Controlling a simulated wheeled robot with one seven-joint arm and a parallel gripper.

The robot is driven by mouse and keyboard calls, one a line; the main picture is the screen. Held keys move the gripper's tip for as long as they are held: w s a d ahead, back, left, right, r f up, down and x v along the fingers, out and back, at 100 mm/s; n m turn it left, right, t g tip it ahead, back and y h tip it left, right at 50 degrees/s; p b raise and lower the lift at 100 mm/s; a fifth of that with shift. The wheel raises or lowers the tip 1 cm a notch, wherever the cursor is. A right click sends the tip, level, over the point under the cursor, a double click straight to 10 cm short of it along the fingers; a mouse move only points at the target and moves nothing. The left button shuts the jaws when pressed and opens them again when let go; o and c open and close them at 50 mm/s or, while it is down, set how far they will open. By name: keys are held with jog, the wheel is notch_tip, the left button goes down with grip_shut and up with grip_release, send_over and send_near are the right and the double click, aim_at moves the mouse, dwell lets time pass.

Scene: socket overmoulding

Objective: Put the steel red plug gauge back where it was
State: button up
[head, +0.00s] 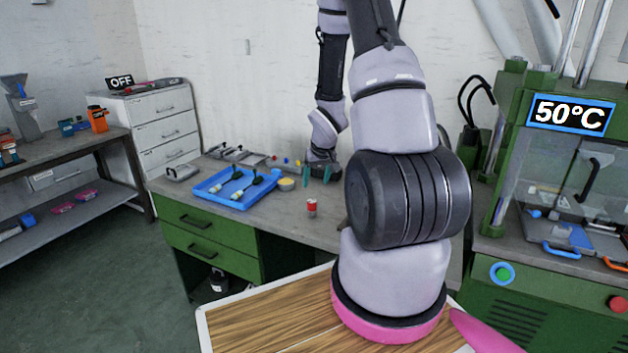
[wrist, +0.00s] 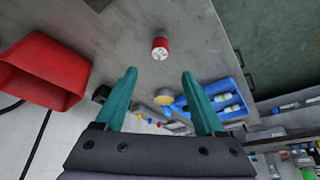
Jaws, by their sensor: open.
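The red plug gauge (head: 311,208), a short red cylinder with a pale steel end, stands on the grey top of the green bench near its front edge. In the wrist view the red gauge (wrist: 160,48) lies beyond the fingertips, roughly centred between them and apart from both. My gripper (head: 317,174) is open and empty above the bench, behind the gauge in the head view. Its teal fingers (wrist: 158,76) are spread wide in the wrist view. A row of small coloured pieces (wrist: 147,119), yellow, blue and red, shows between the fingers; their holder is unclear.
A blue tray (head: 208,189) with dark-and-white parts lies left of the gauge, beside a yellow round container (head: 286,184). A red bin (wrist: 42,68) shows in the wrist view. The green machine (head: 500,140) reading 50°C stands right.

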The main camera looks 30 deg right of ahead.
jog(key=s+a+r+m+t, duration=0.1)
jog(key=s+a+r, duration=0.15)
jog(key=r, duration=0.85)
jog(key=s+a+r+m, duration=0.1)
jog(key=s+a+r, duration=0.15)
jog(key=r, duration=0.85)
jog(key=s+a+r+y, duration=0.1)
jog(key=s+a+r, duration=0.4)
jog(key=s+r, duration=0.2)
jog(key=s+a+r+t+y, duration=0.1)
jog(key=s+a+r, duration=0.4)
jog(key=s, duration=0.5)
jog(key=shift+s+r+m+y, duration=0.35)
jog(key=shift+r+m+y, duration=0.05)
jog(key=shift+r, duration=0.45)
jog(key=shift+t, duration=0.3)
jog(key=shift+c, duration=0.3)
